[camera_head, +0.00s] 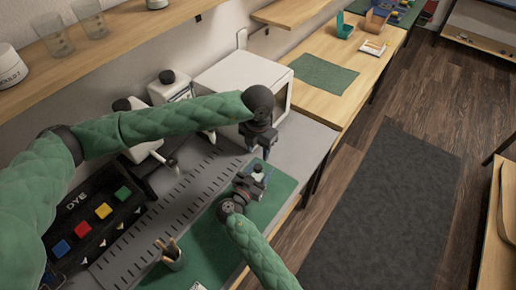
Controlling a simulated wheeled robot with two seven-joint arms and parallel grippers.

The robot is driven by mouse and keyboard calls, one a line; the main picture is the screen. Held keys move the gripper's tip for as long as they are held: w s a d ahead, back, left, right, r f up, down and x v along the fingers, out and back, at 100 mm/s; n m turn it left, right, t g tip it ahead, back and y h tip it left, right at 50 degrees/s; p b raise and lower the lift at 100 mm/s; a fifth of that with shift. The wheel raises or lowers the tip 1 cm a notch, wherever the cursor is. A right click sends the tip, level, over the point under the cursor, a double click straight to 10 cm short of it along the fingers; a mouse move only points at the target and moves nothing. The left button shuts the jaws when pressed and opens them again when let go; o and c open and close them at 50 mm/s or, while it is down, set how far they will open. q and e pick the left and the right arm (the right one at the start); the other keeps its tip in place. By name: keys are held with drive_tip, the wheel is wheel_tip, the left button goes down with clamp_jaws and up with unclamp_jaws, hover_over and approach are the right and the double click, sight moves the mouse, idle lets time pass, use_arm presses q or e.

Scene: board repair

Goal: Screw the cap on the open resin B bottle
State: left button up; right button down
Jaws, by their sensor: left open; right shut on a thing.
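My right gripper (256,175), on the arm coming up from the bottom, is shut on a small pale object (258,170) above the green mat (283,187). It looks like a small bottle, but it is mostly hidden between the fingers and no label is readable. My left gripper (258,147), on the arm crossing from the left, is open and points down just above and behind the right gripper. I cannot make out a cap in or near either gripper.
Pale containers with black tops (168,77) stand at the back of the bench. A white box (235,78) is behind the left gripper. A DYE rack (92,228) with coloured squares is at left. A cup of tools (172,255) stands in front. Another green mat (322,74) lies beyond.

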sight(258, 167)
use_arm(q)
drive_tip(key=shift+f, duration=3.95)
clamp_jaws()
drive_tip(key=shift+m, duration=0.8)
drive_tip(key=shift+o, duration=0.5)
unclamp_jaws()
